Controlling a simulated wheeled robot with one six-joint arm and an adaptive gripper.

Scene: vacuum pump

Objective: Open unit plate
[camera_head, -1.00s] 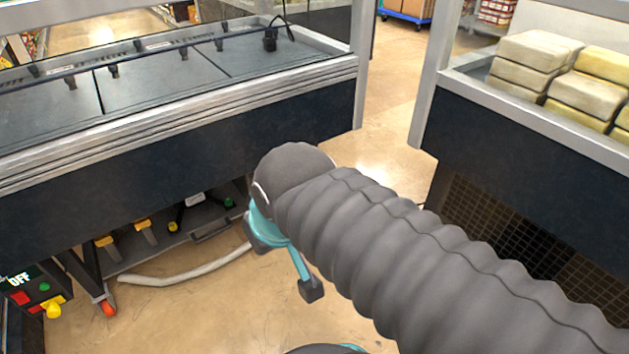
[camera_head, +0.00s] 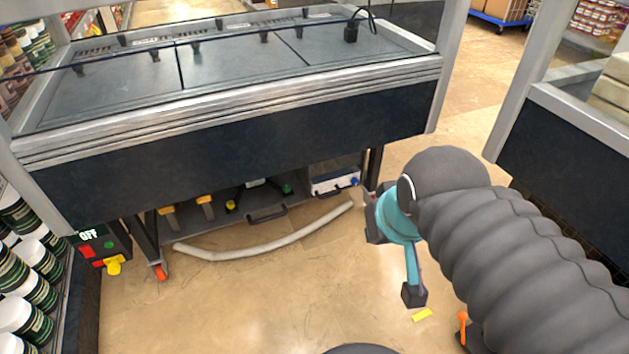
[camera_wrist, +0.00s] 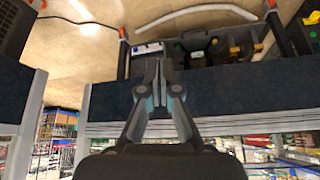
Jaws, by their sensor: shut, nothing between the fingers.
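A grey flat plate with a dark handle (camera_head: 267,213) lies low under the long case, in the head view. I take it for the unit plate, but cannot tell for sure. It lies flat, among pump parts with yellow pieces (camera_head: 206,203) and a white box with a blue knob (camera_head: 333,183). My gripper (camera_wrist: 158,68) is shut and empty in the wrist view, apart from the parts under the case. In the head view my arm is at the right, and teal and dark parts of its end show right of the case's underside.
A pale hose (camera_head: 265,248) lies curved on the floor before the case (camera_head: 240,140). A control box marked OFF (camera_head: 100,247) with red, green and yellow controls is at left. A yellow piece (camera_head: 422,314) lies on the floor.

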